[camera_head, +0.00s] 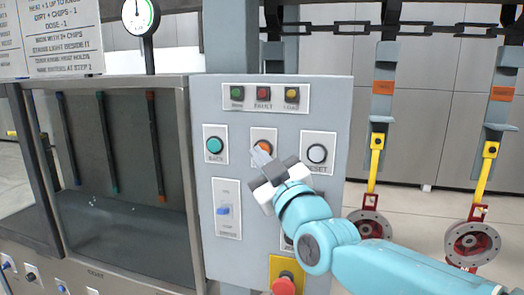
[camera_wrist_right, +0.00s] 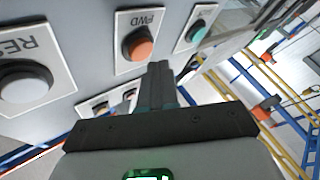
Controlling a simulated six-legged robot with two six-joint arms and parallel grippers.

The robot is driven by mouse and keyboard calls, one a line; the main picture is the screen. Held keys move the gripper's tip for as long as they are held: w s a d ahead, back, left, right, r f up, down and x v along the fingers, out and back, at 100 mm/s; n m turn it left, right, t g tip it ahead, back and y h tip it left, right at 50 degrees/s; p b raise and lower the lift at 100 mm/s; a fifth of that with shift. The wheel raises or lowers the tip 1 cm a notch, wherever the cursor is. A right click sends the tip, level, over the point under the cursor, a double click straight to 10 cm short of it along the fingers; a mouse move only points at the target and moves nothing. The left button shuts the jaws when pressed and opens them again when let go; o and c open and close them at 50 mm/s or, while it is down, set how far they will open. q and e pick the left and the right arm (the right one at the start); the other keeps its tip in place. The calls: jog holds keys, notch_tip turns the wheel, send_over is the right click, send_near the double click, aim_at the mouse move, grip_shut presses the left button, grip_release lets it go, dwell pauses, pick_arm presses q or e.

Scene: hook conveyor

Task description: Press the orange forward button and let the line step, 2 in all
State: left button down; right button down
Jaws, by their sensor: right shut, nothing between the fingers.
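The orange forward button (camera_head: 265,146) sits on its white plate on the grey control panel (camera_head: 275,190), between the green back button (camera_head: 215,144) and the white reset button (camera_head: 317,153). My right gripper (camera_head: 261,156) is shut and empty, its tips in front of the orange button and partly covering it. In the right wrist view the orange button (camera_wrist_right: 138,46) and its FWD label show, with the shut fingertips (camera_wrist_right: 160,70) just beside the button's edge. I cannot tell whether they touch it. My left gripper is not in view.
Above the buttons are three indicator lamps (camera_head: 263,94). Below are a blue switch (camera_head: 224,210) and a red emergency-style knob (camera_head: 284,285). At the right, hooks with yellow hangers (camera_head: 376,157) and red-grey round parts (camera_head: 473,243) hang from a chain (camera_head: 430,30). A glass-fronted tank (camera_head: 120,225) stands left.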

jog(key=shift+w+d, duration=0.15)
jog(key=shift+w, duration=0.3)
